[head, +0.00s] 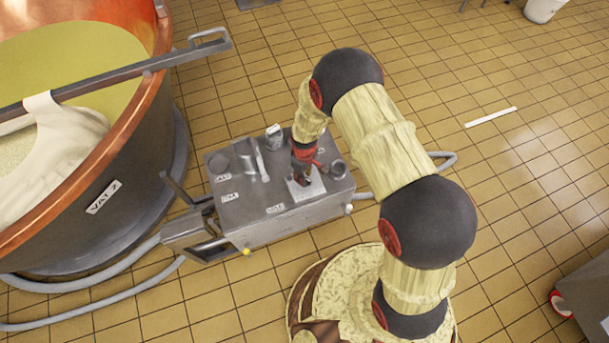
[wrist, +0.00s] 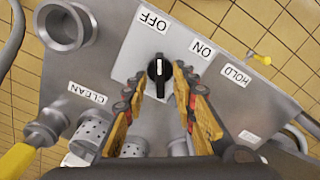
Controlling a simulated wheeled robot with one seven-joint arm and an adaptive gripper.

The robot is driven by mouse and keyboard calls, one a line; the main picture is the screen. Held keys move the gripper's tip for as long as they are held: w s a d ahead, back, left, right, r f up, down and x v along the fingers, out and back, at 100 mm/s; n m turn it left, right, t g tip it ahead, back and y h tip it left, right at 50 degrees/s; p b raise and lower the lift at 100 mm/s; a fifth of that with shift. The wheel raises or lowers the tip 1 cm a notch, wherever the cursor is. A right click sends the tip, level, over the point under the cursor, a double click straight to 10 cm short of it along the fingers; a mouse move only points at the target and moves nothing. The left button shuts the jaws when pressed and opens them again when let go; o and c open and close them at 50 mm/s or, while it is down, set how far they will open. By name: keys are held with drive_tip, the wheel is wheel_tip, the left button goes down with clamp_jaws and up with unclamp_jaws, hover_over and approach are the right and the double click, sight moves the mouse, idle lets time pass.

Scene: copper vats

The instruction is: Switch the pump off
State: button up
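The pump's black rotary knob (wrist: 159,70) sits on a light plate in the wrist view. The OFF label (wrist: 152,19) is straight above it in the picture, and the ON label (wrist: 201,48) is to its upper right. The knob's white mark appears to point up, towards OFF. My gripper (wrist: 160,86) is open, one finger on each side of the knob's near end; I cannot tell whether either touches it. In the head view my gripper (head: 304,172) is over the plate on the grey metal pump unit (head: 285,221), and hides the knob.
The CLEAN label (wrist: 87,92) and HOLD label (wrist: 237,74) mark other parts of the panel. Metal cups and a pipe opening (wrist: 64,25) stand up around the plate. The copper vat (head: 140,120) is to the left, with hoses on the tiled floor.

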drive_tip(key=shift+r, duration=0.1)
wheel_tip(320, 180, up, 12)
idle(0.5)
idle(0.6)
drive_tip(key=s+d+r+m+g, duration=0.2)
drive_tip(key=s, duration=0.4)
drive_tip(key=s+d+r+m+t, duration=0.2)
drive_tip(key=s+d+r, duration=0.2)
drive_tip(key=r, duration=0.8)
drive_tip(key=s+d+r+m+t, duration=0.3)
drive_tip(key=s+d+r, duration=0.1)
drive_tip(key=r, duration=0.9)
drive_tip(key=s+d+r+m+t, duration=0.2)
drive_tip(key=s+d+r, duration=0.2)
drive_tip(key=r, duration=0.9)
drive_tip(key=shift+s+t, duration=0.3)
drive_tip(key=shift+s, duration=0.8)
